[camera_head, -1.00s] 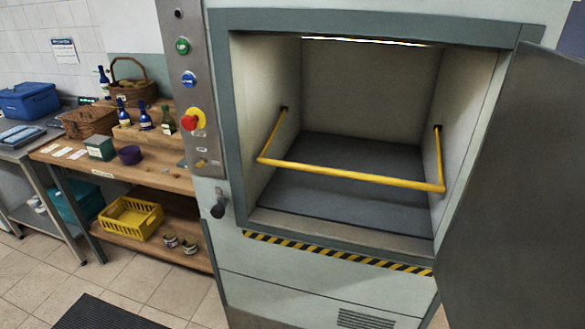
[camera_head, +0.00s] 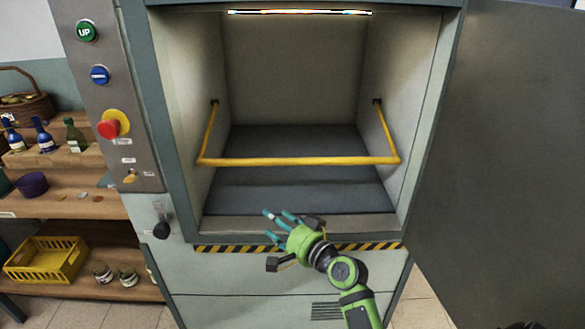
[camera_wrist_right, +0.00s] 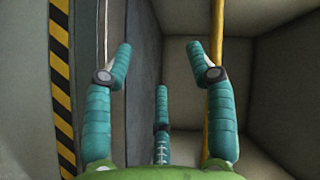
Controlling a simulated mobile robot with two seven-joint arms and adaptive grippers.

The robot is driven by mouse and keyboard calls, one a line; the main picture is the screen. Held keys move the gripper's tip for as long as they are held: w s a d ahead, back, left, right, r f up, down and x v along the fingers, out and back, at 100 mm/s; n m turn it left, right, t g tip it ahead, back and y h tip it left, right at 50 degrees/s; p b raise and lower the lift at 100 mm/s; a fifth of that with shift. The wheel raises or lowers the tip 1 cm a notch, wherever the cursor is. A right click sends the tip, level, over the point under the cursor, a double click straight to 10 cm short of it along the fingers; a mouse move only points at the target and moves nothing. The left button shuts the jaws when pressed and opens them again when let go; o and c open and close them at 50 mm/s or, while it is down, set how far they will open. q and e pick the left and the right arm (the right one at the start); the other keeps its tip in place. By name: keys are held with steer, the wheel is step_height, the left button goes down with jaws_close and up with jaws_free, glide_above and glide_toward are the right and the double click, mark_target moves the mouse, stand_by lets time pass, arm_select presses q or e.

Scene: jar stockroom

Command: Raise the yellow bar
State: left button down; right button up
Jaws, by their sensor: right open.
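The yellow bar (camera_head: 300,161) is a U-shaped rail across the opening of the lift box. Its two side arms run back to pivots on the side walls, and its front rod hangs level above the box floor. My right gripper (camera_head: 278,222) is green with teal fingers. It is open and empty, in front of the sill, below and apart from the bar in the head view. In the right wrist view the open fingers (camera_wrist_right: 160,65) show with the yellow bar (camera_wrist_right: 216,70) running behind the right finger. My left gripper is not in view.
The open door (camera_head: 500,160) stands at the right. A control panel (camera_head: 105,100) with buttons and a red stop knob is at the left. Wooden shelves with bottles and a yellow crate (camera_head: 47,260) stand further left. The box interior is empty behind the bar.

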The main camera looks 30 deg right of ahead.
mark_target(294, 163)
steer(key=w+d+r+m+t+h, duration=0.35)
steer(key=d+r+m+h, duration=0.3)
steer(key=d+m, duration=0.3)
steer(key=shift+n+y, duration=0.55)
steer(key=x, duration=0.6)
steer(key=shift+w+d+p, duration=0.3)
steer(key=shift+w, duration=0.05)
jaws_close()
